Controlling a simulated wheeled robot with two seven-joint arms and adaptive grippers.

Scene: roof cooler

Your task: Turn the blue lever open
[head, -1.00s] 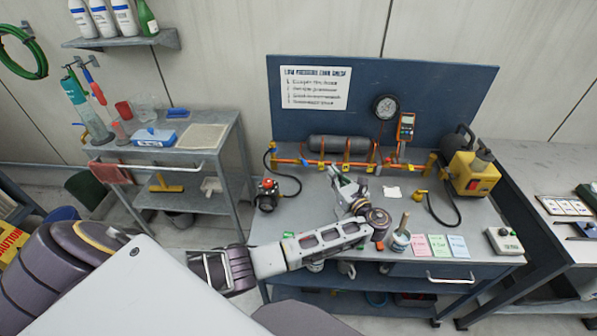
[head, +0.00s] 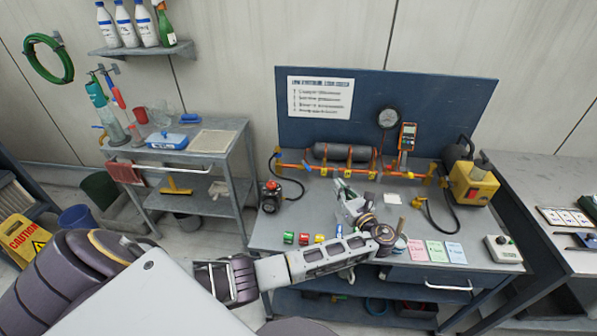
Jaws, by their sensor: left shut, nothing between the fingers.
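An orange pipe line (head: 400,174) with several yellow fittings runs along the back of the blue-grey workbench, in front of a grey cylinder (head: 340,153). I cannot pick out a blue lever on it for sure; the parts are small and my left gripper and wrist cover some of the bench there. My left gripper (head: 339,185) is shut and empty, just in front of the pipe line near its middle, pointing toward the back panel. I cannot tell contact, but a small gap seems to show. My right gripper is not in view.
A round gauge (head: 388,118) and an orange meter (head: 407,137) stand behind the pipe. A yellow pump (head: 473,183) with a black hose is at right, a dark red-topped device (head: 271,194) at left.

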